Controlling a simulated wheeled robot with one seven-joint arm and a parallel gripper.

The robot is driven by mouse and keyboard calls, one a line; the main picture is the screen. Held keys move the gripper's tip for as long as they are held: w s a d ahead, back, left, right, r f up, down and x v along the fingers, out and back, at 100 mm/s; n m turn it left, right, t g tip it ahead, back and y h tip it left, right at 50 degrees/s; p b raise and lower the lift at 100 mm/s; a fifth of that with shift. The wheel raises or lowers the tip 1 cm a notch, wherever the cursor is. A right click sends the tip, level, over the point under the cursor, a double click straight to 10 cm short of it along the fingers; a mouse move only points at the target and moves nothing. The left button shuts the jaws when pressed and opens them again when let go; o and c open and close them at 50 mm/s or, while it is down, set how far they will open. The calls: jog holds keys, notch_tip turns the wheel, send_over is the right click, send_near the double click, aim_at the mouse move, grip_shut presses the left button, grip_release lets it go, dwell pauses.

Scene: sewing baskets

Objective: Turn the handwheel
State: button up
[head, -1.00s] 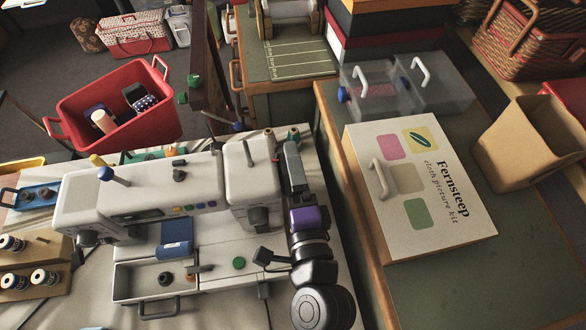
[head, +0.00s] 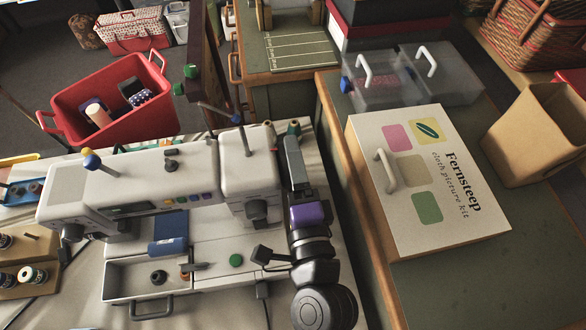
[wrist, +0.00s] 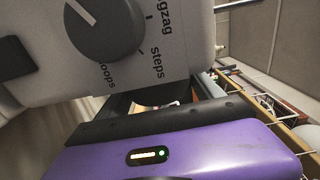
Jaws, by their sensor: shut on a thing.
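A white sewing machine (head: 135,192) stands on the table at the left. My gripper (head: 294,150), grey with a purple band, is at the machine's right end. It is shut, and its hold is at the side where the handwheel sits. The handwheel itself is hidden behind the gripper and the machine's end, so its angle cannot be told. In the wrist view, my gripper's purple body fills the bottom, and the machine's grey stitch dial (wrist: 103,28), marked "zigzag" and "steps", is close above it.
A white picture-kit box (head: 425,235) lies on the green-topped counter to the right, with clear bins (head: 445,85) behind it. A red basket (head: 160,118) is at the back left. Thread spools stand behind my gripper. The counter's front right is bare.

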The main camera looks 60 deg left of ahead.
jog(key=shift+w+f+t+y+b, duration=0.15)
jog(key=shift+y+b, duration=0.65)
jog(key=shift+b, duration=2.55)
jog(key=shift+s+f+t+y+b, duration=0.2)
jog(key=shift+y+b, duration=0.6)
jog(key=shift+b, duration=2.5)
jog(key=shift+r+b, duration=0.3)
jog(key=shift+b, duration=0.25)
jog(key=o, duration=1.4)
jog(key=shift+b+v, duration=1.25)
jog(key=shift+v, duration=2.65)
jog(key=shift+f, duration=0.15)
